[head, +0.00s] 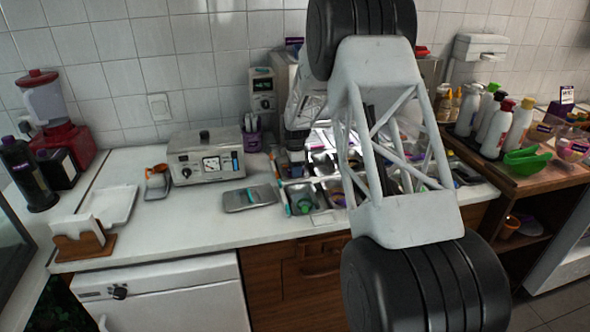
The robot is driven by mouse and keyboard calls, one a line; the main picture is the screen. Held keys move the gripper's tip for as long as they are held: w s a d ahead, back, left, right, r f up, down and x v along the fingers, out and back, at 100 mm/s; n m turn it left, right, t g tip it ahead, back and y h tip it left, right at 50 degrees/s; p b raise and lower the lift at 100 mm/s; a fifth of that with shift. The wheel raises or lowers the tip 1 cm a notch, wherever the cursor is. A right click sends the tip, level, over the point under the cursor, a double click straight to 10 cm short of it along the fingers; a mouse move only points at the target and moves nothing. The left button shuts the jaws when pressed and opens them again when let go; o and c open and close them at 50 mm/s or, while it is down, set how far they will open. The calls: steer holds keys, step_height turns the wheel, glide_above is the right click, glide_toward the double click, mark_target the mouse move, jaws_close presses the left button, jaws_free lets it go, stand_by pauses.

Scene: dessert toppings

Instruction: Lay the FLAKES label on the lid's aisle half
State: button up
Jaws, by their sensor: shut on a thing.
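My gripper (296,161) is small and dark in the head view, below the white wrist, above the left part of the topping containers. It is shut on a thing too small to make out. I cannot read a FLAKES label anywhere. A flat grey metal piece (238,202), possibly the lid, lies on the white counter left of my gripper. My own arm hides much of the topping area.
Metal topping containers (301,199) stand on the counter (190,222). A grey appliance with a gauge (206,158) and a purple cup of utensils (252,142) stand behind. The left counter has clear room.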

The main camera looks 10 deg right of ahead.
steer(key=shift+f, duration=0.1)
steer(key=o, duration=0.9)
step_height(320, 180, up, 12)
stand_by(0.4)
stand_by(0.5)
